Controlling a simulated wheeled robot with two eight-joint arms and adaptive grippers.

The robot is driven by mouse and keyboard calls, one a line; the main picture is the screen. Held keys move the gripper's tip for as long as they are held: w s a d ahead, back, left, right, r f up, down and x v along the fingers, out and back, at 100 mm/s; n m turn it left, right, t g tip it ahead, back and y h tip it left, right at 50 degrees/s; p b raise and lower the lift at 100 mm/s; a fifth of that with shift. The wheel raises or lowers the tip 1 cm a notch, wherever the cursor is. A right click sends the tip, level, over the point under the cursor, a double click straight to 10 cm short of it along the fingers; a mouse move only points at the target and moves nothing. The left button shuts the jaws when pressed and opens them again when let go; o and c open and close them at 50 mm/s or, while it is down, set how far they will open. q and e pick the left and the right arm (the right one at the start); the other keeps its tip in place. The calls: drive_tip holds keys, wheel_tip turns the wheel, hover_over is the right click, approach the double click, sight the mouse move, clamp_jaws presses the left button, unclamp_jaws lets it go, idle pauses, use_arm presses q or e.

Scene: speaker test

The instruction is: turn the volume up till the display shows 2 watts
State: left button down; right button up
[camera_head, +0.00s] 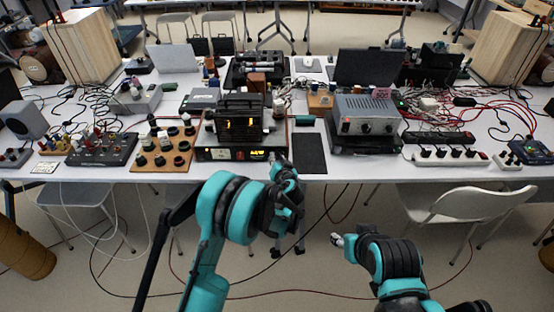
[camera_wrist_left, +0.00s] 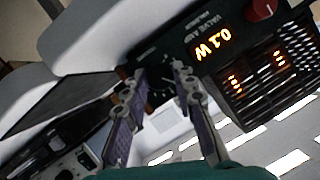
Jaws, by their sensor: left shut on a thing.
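The valve amplifier (camera_head: 240,121) has glowing orange tubes behind a dark grille and stands at the table's front edge. My left gripper (camera_head: 279,160) is at the right end of the amplifier's front panel. In the left wrist view its two fingers (camera_wrist_left: 158,74) are closed around the volume knob, which they mostly hide; pale dial marks show between them. My right gripper (camera_head: 338,240) hangs low in front of the table, away from the amplifier; its jaws are too small to read.
A black mat (camera_head: 309,154) lies just right of the amplifier. A grey metal unit (camera_head: 365,115) and a power strip (camera_head: 450,158) stand further right. A wooden board with dark knobs (camera_head: 160,158) is at left. Cables cover much of the table; a white chair (camera_head: 468,204) is at right.

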use_arm(q)
drive_tip(key=shift+m+y, duration=0.3)
drive_tip(key=shift+m, duration=0.2)
idle(0.3)
drive_tip(key=c, duration=1.2)
unclamp_jaws()
drive_tip(key=v, duration=1.2)
drive_tip(key=shift+d+f, duration=0.1)
drive_tip(key=shift+f, duration=0.05)
